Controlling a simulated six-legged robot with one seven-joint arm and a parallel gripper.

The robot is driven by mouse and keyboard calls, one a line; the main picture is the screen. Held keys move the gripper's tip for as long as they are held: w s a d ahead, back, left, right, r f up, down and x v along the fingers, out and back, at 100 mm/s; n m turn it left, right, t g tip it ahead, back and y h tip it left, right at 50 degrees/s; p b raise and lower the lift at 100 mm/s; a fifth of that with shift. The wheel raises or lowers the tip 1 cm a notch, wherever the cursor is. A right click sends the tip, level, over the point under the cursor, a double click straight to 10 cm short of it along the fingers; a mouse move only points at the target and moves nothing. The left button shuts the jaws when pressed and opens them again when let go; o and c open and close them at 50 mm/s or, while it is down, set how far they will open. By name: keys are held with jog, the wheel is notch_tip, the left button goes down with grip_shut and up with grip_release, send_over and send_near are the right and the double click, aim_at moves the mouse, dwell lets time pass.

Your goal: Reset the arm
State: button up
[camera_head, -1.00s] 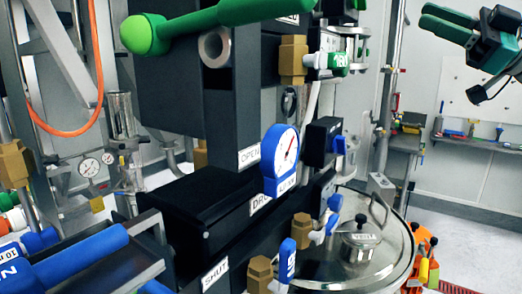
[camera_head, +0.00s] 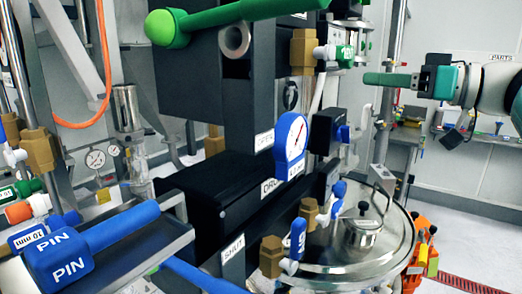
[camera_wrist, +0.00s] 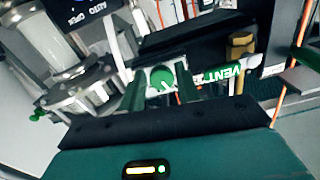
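My gripper (camera_head: 370,79) is in the upper right of the head view, in the air and pointing left. Its green fingers overlap there. In the wrist view the two fingers of my gripper (camera_wrist: 162,90) stand apart, with nothing held between them. A green ball (camera_wrist: 162,76) shows beyond the gap, and a green VENT handle (camera_wrist: 222,73) lies to its right. My arm (camera_head: 497,87) runs off the right edge of the head view.
The dark sifter frame with a green lever (camera_head: 240,13) and blue gauge (camera_head: 292,137) fills the middle. A steel lidded vessel (camera_head: 385,255) stands below right. A blue PIN handle (camera_head: 110,235) is at lower left. A wall shelf (camera_head: 485,137) with tools is behind my gripper.

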jog(key=s+a+f+m+g+h, duration=0.1)
jog(key=s+a+f+m+h, duration=0.25)
jog(key=f, duration=0.55)
jog(key=s+a+f+m+g+h, duration=0.2)
jog(key=s+f+h, duration=0.15)
jog(key=f, duration=0.65)
jog(key=s+a+f+m+g+h, duration=0.1)
jog(key=s+a+f+m+h, duration=0.2)
jog(key=f, duration=0.6)
jog(key=s+d+f+m+h, duration=0.1)
jog(key=s+d+f+h, duration=0.1)
jog(key=f, duration=0.3)
jog(key=s+d+f+h, duration=0.1)
jog(key=s+f+h, duration=0.2)
jog(key=s+f, duration=0.2)
jog(key=shift+s+d+f+m, duration=0.25)
jog(key=shift+d+f+m, duration=0.1)
jog(key=shift+f, duration=0.45)
